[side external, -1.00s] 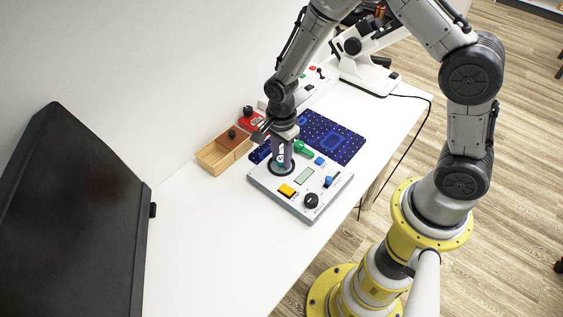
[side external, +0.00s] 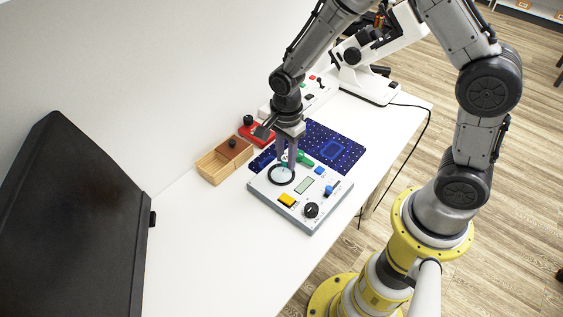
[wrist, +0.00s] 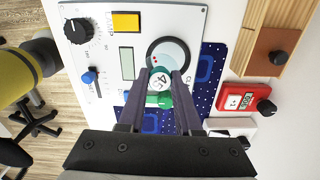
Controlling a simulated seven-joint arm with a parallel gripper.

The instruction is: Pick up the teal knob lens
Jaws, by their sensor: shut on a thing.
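The teal knob lens (wrist: 159,82) is a small round clear piece with a teal edge. In the wrist view it sits between the two fingers of my gripper (wrist: 164,73), with dark print showing through it. My gripper is shut on it. In the side view my gripper (side external: 286,164) points down just behind a black-ringed round dial (side external: 281,174) at the far corner of a white instrument panel (side external: 262,190). The fingers hide most of the lens there. The dial also shows in the wrist view (wrist: 168,53), just ahead of the fingertips. The gap between lens and panel is unclear.
The panel carries a yellow button (side external: 286,200), a black knob (side external: 311,210) and blue controls. A green piece (side external: 305,158) lies beside the fingers near a dark blue mat (side external: 340,148). A wooden box (side external: 212,168) and red box (side external: 256,133) stand behind. The table's front left is clear.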

